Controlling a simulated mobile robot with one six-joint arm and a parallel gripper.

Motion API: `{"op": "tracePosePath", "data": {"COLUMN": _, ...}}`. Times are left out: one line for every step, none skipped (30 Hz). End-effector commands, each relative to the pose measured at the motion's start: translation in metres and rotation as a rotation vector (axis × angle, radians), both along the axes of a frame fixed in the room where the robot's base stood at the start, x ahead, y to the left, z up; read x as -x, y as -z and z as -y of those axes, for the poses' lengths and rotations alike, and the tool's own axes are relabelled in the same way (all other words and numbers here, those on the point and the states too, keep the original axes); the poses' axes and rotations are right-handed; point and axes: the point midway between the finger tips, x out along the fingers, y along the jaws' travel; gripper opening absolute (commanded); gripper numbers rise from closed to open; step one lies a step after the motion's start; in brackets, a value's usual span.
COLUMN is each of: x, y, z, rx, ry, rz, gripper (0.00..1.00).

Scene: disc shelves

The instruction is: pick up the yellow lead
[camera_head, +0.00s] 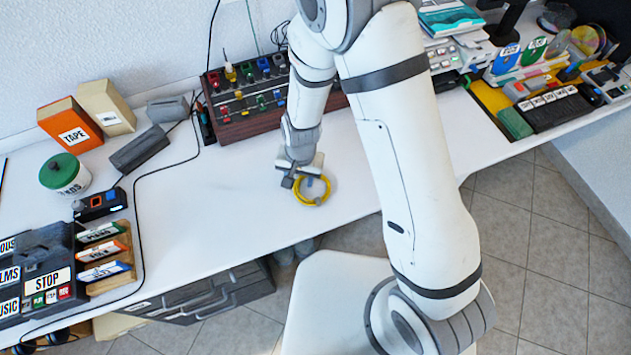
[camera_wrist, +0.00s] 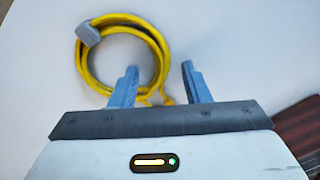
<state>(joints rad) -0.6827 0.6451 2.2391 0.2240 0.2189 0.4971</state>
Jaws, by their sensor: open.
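The yellow lead (camera_head: 325,196) lies coiled on the white table near its front edge. In the wrist view the coil of the yellow lead (camera_wrist: 166,51) shows a grey clip or plug on its upper left. My gripper (camera_head: 305,183) is over the coil in the head view. In the wrist view my gripper (camera_wrist: 159,74) is open, its two fingers apart at the lower right part of the coil. The left fingertip overlaps the coil in the picture. Whether the fingers touch the lead I cannot tell. Nothing is held between them.
A black cable (camera_head: 137,200) runs over the table to the left. A green-lidded jar (camera_head: 66,174) and a labelled deck (camera_head: 45,272) are further left. The white table (camera_head: 210,220) around the coil is clear.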

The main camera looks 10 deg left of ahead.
Motion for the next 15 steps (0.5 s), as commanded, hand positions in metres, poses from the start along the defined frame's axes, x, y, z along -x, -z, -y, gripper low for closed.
{"op": "tracePosePath", "data": {"x": 0.0001, "y": -0.0001, "z": -0.0001, "rx": 0.0, "ry": 0.0, "rz": 0.0, "gripper": 0.43}}
{"op": "tracePosePath", "data": {"x": 0.0001, "y": -0.0001, "z": -0.0001, "rx": 0.0, "ry": 0.0, "rz": 0.0, "gripper": 0.41}}
{"op": "tracePosePath", "data": {"x": 0.0002, "y": -0.0001, "z": -0.0001, "rx": 0.0, "ry": 0.0, "rz": 0.0, "gripper": 0.38}}
{"op": "tracePosePath", "data": {"x": 0.0002, "y": -0.0002, "z": -0.0001, "rx": 0.0, "ry": 0.0, "rz": 0.0, "gripper": 0.36}}
{"op": "tracePosePath", "data": {"x": 0.0003, "y": -0.0002, "z": -0.0001, "rx": 0.0, "ry": 0.0, "rz": 0.0, "gripper": 0.33}}
{"op": "tracePosePath", "data": {"x": 0.0003, "y": -0.0002, "z": -0.0001, "rx": 0.0, "ry": 0.0, "rz": -0.001, "gripper": 0.3}}
{"op": "tracePosePath", "data": {"x": 0.0003, "y": -0.0002, "z": -0.0001, "rx": 0.0, "ry": 0.0, "rz": -0.001, "gripper": 0.27}}
{"op": "tracePosePath", "data": {"x": 0.0004, "y": -0.0002, "z": -0.0001, "rx": 0.0, "ry": -0.001, "rz": -0.001, "gripper": 0.25}}
{"op": "tracePosePath", "data": {"x": 0.0004, "y": -0.0002, "z": -0.0002, "rx": 0.0, "ry": -0.001, "rz": -0.001, "gripper": 0.22}}
{"op": "tracePosePath", "data": {"x": 0.0004, "y": -0.0002, "z": -0.0002, "rx": 0.0, "ry": -0.001, "rz": -0.001, "gripper": 0.19}}
{"op": "tracePosePath", "data": {"x": 0.0004, "y": -0.0002, "z": -0.0002, "rx": 0.0, "ry": -0.001, "rz": -0.001, "gripper": 0.17}}
{"op": "tracePosePath", "data": {"x": 0.0004, "y": -0.0002, "z": -0.0003, "rx": 0.0, "ry": -0.001, "rz": -0.001, "gripper": 0.13}}
{"op": "tracePosePath", "data": {"x": 0.0004, "y": -0.0002, "z": -0.0003, "rx": 0.0, "ry": -0.001, "rz": -0.001, "gripper": 0.11}}
{"op": "tracePosePath", "data": {"x": 0.0004, "y": -0.0002, "z": -0.0003, "rx": 0.0, "ry": -0.001, "rz": -0.001, "gripper": 0.09}}
{"op": "tracePosePath", "data": {"x": 0.0004, "y": -0.0002, "z": -0.0003, "rx": 0.0, "ry": -0.001, "rz": -0.001, "gripper": 0.05}}
